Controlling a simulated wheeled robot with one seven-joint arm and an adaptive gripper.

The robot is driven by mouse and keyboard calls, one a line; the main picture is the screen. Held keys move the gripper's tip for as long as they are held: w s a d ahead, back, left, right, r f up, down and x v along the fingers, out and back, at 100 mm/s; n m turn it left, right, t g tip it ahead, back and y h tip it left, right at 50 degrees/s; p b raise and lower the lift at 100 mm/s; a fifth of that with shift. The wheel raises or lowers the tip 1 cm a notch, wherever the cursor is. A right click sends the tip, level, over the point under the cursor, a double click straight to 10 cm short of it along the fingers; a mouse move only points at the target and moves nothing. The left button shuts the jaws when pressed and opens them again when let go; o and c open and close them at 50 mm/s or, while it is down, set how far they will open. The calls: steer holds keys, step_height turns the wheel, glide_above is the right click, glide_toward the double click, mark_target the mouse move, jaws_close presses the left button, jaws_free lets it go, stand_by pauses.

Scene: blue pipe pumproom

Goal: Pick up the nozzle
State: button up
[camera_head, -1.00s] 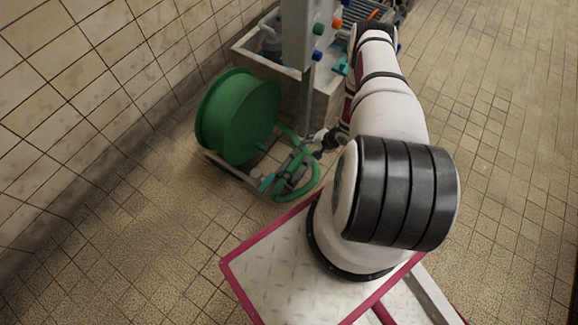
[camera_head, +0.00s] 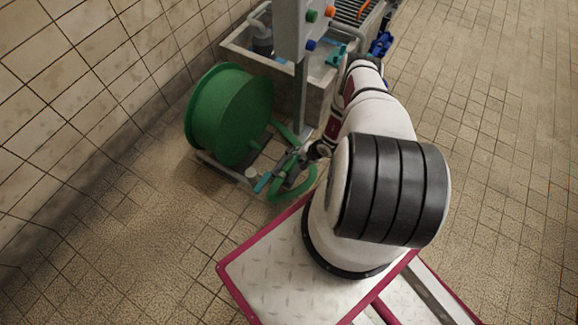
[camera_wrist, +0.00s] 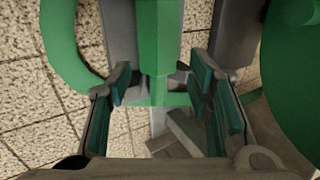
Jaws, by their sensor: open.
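A green piece (camera_wrist: 161,40), which looks like the nozzle, runs down between my fingers in the wrist view. It widens and narrows along its length. My gripper (camera_wrist: 160,84) is open, with teal pads on both sides of the green piece and gaps beside it. In the head view my gripper (camera_head: 272,174) is low in front of the green hose reel (camera_head: 228,115), among the hose loops. The green hose (camera_head: 295,190) curls beside it. The nozzle cannot be made out clearly in the head view.
The reel stands on a low grey frame (camera_head: 222,169). Behind it are a grey post with a button box (camera_head: 297,30) and a stone trough (camera_head: 285,75). A tiled wall (camera_head: 100,50) is on the left. Tiled floor (camera_head: 500,180) on the right is clear.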

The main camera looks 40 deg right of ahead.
mark_target(294, 160)
steer(key=shift+b+x, duration=1.45)
steer(key=shift+x, duration=0.75)
steer(key=shift+s, duration=0.15)
steer(key=c, duration=1.1)
